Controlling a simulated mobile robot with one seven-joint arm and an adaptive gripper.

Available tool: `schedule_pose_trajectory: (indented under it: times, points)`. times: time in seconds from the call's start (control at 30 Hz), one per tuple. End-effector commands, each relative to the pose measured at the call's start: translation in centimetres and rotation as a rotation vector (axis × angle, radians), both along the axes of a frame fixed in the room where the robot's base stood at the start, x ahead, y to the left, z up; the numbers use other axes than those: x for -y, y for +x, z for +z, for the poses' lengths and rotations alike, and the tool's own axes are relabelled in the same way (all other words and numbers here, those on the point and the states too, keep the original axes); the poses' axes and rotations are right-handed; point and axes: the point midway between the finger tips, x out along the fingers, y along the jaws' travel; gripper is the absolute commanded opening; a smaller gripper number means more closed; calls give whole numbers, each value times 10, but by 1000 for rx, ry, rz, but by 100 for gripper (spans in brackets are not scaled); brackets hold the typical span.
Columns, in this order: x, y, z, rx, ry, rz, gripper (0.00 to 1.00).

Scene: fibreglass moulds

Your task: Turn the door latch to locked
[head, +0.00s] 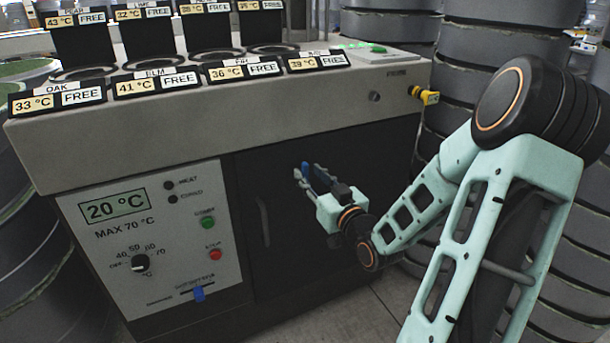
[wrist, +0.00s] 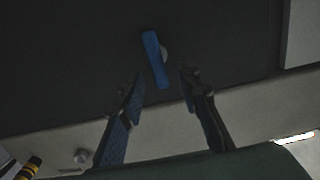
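The blue door latch (wrist: 154,60) is a short bar on a pale round pivot on the dark door. In the wrist view it stands nearly upright, tilted slightly, just beyond and between my fingertips. My gripper (wrist: 160,75) is open, its two dark fingers with blue inner pads apart on either side of the latch's lower end. A gap shows between each finger and the bar. In the head view my gripper (head: 309,178) reaches to the dark door (head: 265,265); latch and blue pads are hard to tell apart there. Any lock marking is not readable.
Left of the door is a control panel (head: 110,240) showing 20 °C, with a knob, green and red buttons and a blue slider (head: 198,293). A yellow plug (head: 428,96) juts from the cabinet's upper right. Stacked dark drums (head: 500,60) stand close on the right.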

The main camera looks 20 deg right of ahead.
Motion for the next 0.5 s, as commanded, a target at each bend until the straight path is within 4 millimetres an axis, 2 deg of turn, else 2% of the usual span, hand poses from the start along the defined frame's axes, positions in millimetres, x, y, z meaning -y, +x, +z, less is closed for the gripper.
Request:
schedule_pose_trajectory:
  times: [0.03,0.2,0.5]
  points:
    - [-1,9,0,3,0,2,30]
    - [-2,28,-1,0,0,1,30]
    - [-1,35,0,0,0,-1,30]
